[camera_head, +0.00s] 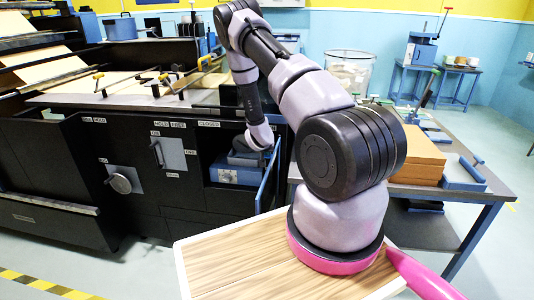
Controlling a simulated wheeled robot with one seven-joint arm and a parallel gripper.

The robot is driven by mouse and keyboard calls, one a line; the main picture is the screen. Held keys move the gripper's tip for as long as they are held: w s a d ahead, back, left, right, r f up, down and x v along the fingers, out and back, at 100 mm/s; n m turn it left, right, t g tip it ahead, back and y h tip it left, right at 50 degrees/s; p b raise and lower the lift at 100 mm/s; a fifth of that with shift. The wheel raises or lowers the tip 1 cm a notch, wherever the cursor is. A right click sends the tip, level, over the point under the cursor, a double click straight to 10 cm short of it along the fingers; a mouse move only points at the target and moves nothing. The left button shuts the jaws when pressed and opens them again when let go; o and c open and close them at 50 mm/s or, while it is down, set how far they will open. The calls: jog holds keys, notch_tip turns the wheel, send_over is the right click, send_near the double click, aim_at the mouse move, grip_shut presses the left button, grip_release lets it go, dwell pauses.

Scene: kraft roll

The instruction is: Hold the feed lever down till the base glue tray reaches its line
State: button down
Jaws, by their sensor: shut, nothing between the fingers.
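My arm reaches over the black machine and down into an open-fronted compartment. My gripper (241,155) is at its end, shut, small and dark, just above or against a blue unit (236,175) in the compartment. Its fingertips are hard to make out, and I cannot tell whether they touch anything. A handle (157,152) stands on a grey plate left of the compartment, clear of my gripper. I cannot tell which part is the feed lever. The base glue tray and its line cannot be made out; the compartment's inside is mostly dark.
A blue-edged door panel (267,178) stands open at the compartment's right side. A round knob (120,183) is on the machine front at left. A side table (455,190) with stacked brown boards (420,158) stands to the right. Open floor lies front left.

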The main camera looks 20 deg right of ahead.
jog(key=shift+s+a+f, duration=0.15)
jog(key=shift+f, duration=0.25)
jog(key=shift+s+a+f, duration=0.1)
jog(key=shift+s+f, duration=0.05)
jog(key=shift+f, duration=0.45)
jog(key=shift+s+a+f, duration=0.1)
jog(key=shift+s+f, duration=0.05)
jog(key=shift+f, duration=0.45)
jog(key=shift+w+d+r, duration=0.1)
jog(key=shift+r, duration=0.05)
dwell(0.8)
jog(key=shift+r, duration=0.7)
